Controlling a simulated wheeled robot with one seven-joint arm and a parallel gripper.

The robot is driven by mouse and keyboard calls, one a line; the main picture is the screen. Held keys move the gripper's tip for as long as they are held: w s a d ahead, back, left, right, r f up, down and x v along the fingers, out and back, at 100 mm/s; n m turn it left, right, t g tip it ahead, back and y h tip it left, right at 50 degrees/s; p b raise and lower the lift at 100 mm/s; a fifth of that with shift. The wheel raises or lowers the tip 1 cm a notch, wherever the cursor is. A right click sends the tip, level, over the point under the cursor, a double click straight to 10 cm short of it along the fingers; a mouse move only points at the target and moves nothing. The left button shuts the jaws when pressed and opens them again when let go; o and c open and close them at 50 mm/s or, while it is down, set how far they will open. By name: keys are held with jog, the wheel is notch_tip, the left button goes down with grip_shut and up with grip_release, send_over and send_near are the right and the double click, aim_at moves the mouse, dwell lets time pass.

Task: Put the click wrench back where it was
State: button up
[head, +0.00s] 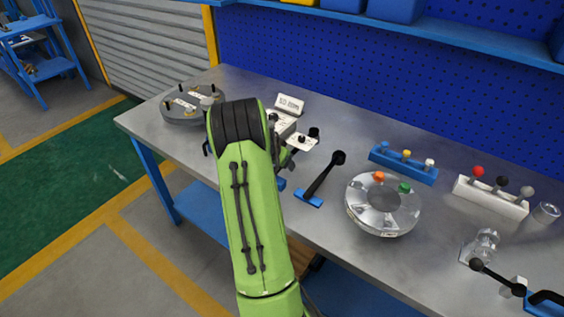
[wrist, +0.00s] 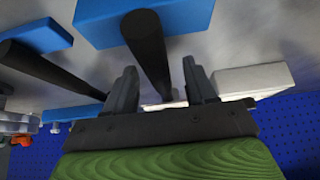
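Several black-and-blue tools show, and I cannot tell for sure which is the click wrench. One black bar with a blue block (wrist: 150,45) runs between the fingers of my gripper (wrist: 160,88) in the wrist view. The fingers are apart, with gaps on both sides of the bar. In the head view my arm hides most of this tool, leaving a bit of blue (head: 281,184). A second black bar with a blue end (head: 322,177) lies on the bench to its right, and shows at the left of the wrist view (wrist: 35,62).
A white device with a display sign (head: 290,103) stands behind my gripper. A grey round flange (head: 184,107) is at left, a silver shell (head: 383,208) right of centre. Blue (head: 403,165) and white (head: 490,198) racks stand behind. Another black-and-blue tool (head: 500,279) is at right.

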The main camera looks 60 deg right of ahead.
jog(key=shift+r, duration=0.1)
jog(key=p+v, duration=0.2)
jog(key=v, duration=1)
jog(key=w+a+r+n+t+y, duration=0.1)
jog(key=w+a+r+n, duration=0.15)
jog(key=a, duration=0.45)
jog(key=w+a+r+n+t, duration=0.1)
jog(key=a+r+n+t, duration=0.1)
jog(key=a+r+n, duration=0.3)
jog(key=w+a+r+t+y, duration=0.1)
jog(key=a+r, duration=0.1)
jog(key=a, duration=0.6)
jog(key=s+a+n+t+y, duration=0.1)
jog(key=s+a+n, duration=0.4)
jog(key=a, duration=0.5)
jog(key=s+a+r+n+t+y, duration=0.1)
jog(key=s+a+n+y, duration=0.2)
jog(key=s+a+n, duration=0.3)
jog(key=a+n, duration=0.1)
jog(key=a, duration=0.4)
jog(key=shift+s+r+t, duration=0.3)
jog(key=shift+s+r, duration=0.05)
notch_tip(320, 180, up, 4)
jog(key=p, duration=0.4)
